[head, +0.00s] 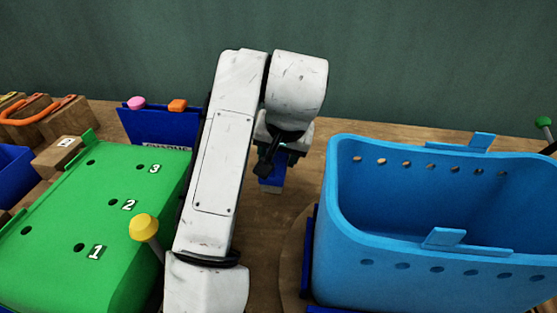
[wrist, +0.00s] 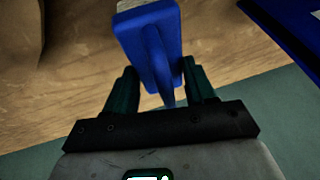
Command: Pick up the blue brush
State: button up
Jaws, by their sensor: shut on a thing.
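The blue brush (head: 273,171) shows below my gripper (head: 267,158) in the head view, partly hidden by the gripper, with a pale bristle end pointing down. In the wrist view the brush (wrist: 150,38) has a wide blue head, with pale bristles at the top edge of the picture. Its narrow handle runs down between the two dark fingers of my gripper (wrist: 162,85). The gripper is shut on the handle. I cannot tell whether the bristles touch the wooden table.
A large light-blue basket (head: 430,262) stands to the right. A green box (head: 120,215) numbered 1 to 3, with a yellow-knobbed lever (head: 145,228), is at left. A dark-blue bin (head: 160,127) stands behind it. Bare wooden table (head: 285,215) lies between box and basket.

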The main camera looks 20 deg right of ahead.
jog(key=s+a+r, duration=0.1)
jog(key=s+r, duration=0.1)
jog(key=r, duration=0.1)
jog(key=s+a+r, duration=0.1)
jog(key=r, duration=0.1)
jog(key=shift+s+a+r, duration=0.15)
jog(key=shift+s+a, duration=0.1)
jog(key=shift+a, duration=0.05)
jog(key=s+a+r+p, duration=0.1)
jog(key=s+a+r, duration=0.2)
jog(key=s, duration=0.4)
jog(key=shift+s+a+r, duration=0.15)
jog(key=shift+a+r, duration=0.1)
jog(key=shift+a, duration=0.65)
jog(key=o, duration=0.7)
jog(key=c, duration=0.5)
